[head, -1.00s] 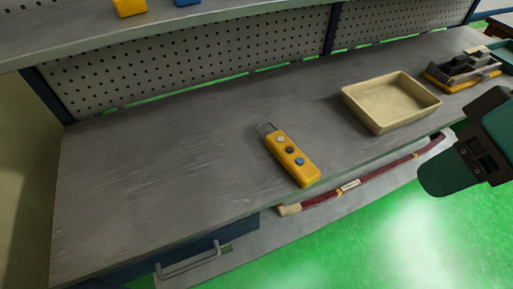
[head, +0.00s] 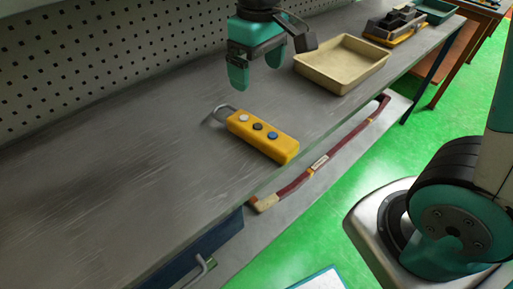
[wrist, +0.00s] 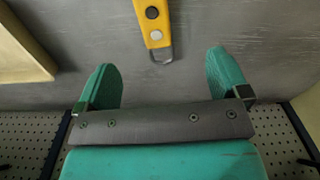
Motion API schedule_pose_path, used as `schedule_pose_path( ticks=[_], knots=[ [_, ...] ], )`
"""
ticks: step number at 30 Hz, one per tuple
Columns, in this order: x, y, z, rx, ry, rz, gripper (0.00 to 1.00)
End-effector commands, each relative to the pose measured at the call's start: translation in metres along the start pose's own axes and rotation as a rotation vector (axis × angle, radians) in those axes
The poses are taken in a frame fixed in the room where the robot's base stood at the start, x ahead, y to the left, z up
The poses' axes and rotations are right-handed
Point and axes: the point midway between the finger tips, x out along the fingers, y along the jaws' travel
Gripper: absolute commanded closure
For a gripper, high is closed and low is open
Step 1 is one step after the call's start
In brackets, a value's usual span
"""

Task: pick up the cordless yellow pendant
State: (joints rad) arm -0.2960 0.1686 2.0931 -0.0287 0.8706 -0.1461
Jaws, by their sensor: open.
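The yellow pendant (head: 262,136) lies flat on the grey workbench, with a row of round buttons and a grey wire hook at its left end. No cord shows on it. My gripper (head: 256,80) is open and empty above the bench, behind the pendant in the head view. In the wrist view the pendant (wrist: 154,22) shows at the top, partly cut off by the frame edge, its hook pointing toward my gripper (wrist: 165,75). The pendant lies beyond the two fingertips, roughly between them sideways. Nothing touches it.
A cream tray (head: 342,65) stands right of the pendant; it also shows in the wrist view (wrist: 22,50). A dark red hose-like item (head: 328,156) lies below the bench's front edge. A perforated panel (head: 120,55) closes the back. The bench left of the pendant is clear.

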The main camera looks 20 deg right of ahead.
Motion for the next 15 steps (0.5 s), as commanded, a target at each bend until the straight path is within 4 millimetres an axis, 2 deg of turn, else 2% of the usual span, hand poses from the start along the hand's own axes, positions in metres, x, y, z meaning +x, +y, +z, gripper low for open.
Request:
schedule_pose_path(
  ticks=[1, 3, 5, 15],
  knots=[
    [0.012, 0.004, -0.005, 0.006, -0.008, 0.01, 0.06],
    [0.02, 0.006, -0.007, 0.01, -0.015, 0.016, 0.06],
    [0.029, 0.007, -0.007, 0.011, -0.018, 0.018, 0.06],
    [0.103, 0.008, -0.005, 0.01, -0.019, 0.016, 0.06]
  ],
)
